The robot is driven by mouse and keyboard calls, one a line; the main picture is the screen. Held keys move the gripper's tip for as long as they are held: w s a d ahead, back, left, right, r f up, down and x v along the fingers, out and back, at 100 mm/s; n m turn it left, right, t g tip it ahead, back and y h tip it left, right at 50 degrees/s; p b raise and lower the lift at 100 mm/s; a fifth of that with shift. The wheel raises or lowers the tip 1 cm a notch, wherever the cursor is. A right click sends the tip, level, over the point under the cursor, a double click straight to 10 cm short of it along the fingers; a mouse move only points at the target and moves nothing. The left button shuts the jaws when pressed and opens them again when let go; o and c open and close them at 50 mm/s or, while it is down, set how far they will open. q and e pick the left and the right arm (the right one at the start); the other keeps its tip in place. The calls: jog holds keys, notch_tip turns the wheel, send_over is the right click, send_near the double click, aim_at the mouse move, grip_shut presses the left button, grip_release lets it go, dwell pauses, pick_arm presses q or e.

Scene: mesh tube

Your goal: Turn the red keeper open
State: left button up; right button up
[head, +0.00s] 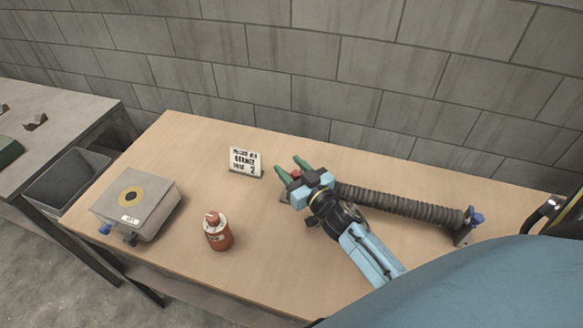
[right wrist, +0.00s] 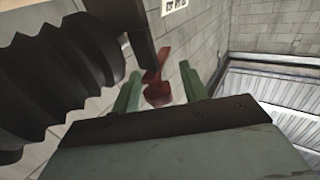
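The red keeper (right wrist: 157,92) shows in the right wrist view between the two green fingers of my right gripper (right wrist: 160,88). A gap shows on each side of it, so the fingers look apart and not closed on it. In the head view my right gripper (head: 292,166) is at the left end of the ribbed tube (head: 405,203), and only a bit of red shows by its fingers. The dark ribbed tube also fills the left of the right wrist view (right wrist: 60,75). A dark bracket stands beside the keeper. My left gripper is not in view.
A grey box with a yellow ring (head: 135,203) and a red bottle (head: 217,232) stand on the wooden table (head: 270,270), left of my right arm. A small sign (head: 244,161) stands behind. A blue knob (head: 475,217) is at the tube's right end. A block wall is behind.

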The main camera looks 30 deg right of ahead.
grip_shut()
jog(key=shift+a+r+n+y+p, duration=0.15)
jog(key=shift+n+y+p, duration=0.65)
jog(key=shift+y, duration=0.5)
jog(key=shift+a+n+g+y, duration=0.1)
jog(key=shift+n+g+y, duration=0.4)
jog(key=shift+n+y, duration=0.5)
jog(key=shift+s+a+n+g+y, duration=0.15)
jog(key=shift+n+g+y, duration=0.35)
jog(key=shift+y, duration=0.7)
jog(key=shift+o, duration=0.5)
grip_release()
